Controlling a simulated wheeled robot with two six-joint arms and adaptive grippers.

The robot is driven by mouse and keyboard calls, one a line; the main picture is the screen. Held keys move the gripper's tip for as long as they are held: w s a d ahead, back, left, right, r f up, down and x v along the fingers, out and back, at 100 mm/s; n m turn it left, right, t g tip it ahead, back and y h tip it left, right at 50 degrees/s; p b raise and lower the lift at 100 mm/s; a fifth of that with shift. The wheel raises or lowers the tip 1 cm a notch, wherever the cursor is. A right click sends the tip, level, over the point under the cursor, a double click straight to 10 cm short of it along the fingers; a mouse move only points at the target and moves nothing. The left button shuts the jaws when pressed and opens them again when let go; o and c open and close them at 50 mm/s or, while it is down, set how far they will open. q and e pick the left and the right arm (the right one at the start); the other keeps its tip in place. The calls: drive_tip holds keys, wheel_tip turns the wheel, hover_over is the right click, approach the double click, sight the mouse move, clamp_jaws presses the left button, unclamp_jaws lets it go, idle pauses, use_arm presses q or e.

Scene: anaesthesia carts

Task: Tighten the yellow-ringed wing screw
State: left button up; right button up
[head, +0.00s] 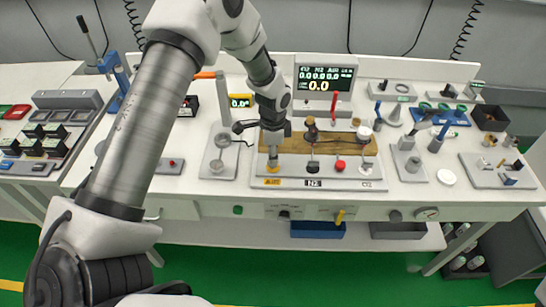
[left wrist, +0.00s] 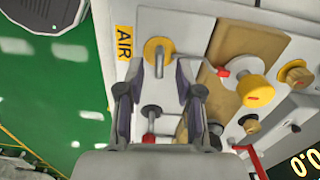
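The yellow-ringed wing screw (left wrist: 158,49) shows in the left wrist view as a yellow disc with a grey wing across its middle, beside the yellow AIR label (left wrist: 124,43). My left gripper (left wrist: 160,68) is open, with one finger on each side of the wing's near end; I cannot tell whether either finger touches it. In the head view my left gripper (head: 272,142) points down over the left end of the panel, just above the screw, which it partly hides. The AIR label (head: 272,182) shows in front of it. My right gripper is not in view.
A wing screw with a dark ring (head: 312,166) stands to the right, by the N2 label. A brown wooden strip (head: 345,143) with knobs lies behind. A stand with a grey post (head: 222,138) is close on the left. A lit display (head: 325,76) stands at the back.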

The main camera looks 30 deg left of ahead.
use_arm(q)
wheel_tip(320, 180, up, 10)
drive_tip(key=shift+r, duration=0.25)
idle(0.3)
drive_tip(key=s+f, duration=0.1)
drive_tip(key=f, duration=0.1)
drive_tip(key=s+f+g, duration=0.1)
drive_tip(key=s+f, duration=0.1)
drive_tip(key=f, duration=0.1)
drive_tip(key=s+d+f+g+b, duration=0.1)
drive_tip(key=f, duration=0.2)
drive_tip(key=shift+s+f, duration=0.25)
drive_tip(key=shift+s, duration=0.1)
drive_tip(key=s+d+f+n+g+b, duration=0.1)
drive_tip(key=s+d+f+n, duration=0.15)
drive_tip(key=s+f, duration=0.55)
drive_tip(key=s+d+f+n+b, duration=0.1)
drive_tip(key=s+d+f+n, duration=0.3)
drive_tip(key=s, duration=0.7)
drive_tip(key=s+d+f+n+g+b, duration=0.1)
drive_tip(key=s+d+f, duration=0.1)
drive_tip(key=s+f, duration=0.65)
drive_tip(key=w+n+t, duration=0.1)
drive_tip(key=w+r+n+t, duration=0.2)
drive_tip(key=n+t, duration=0.1)
drive_tip(key=shift+w+a+p, duration=0.15)
drive_tip(key=shift+a+p, duration=0.15)
drive_tip(key=shift+a, duration=0.1)
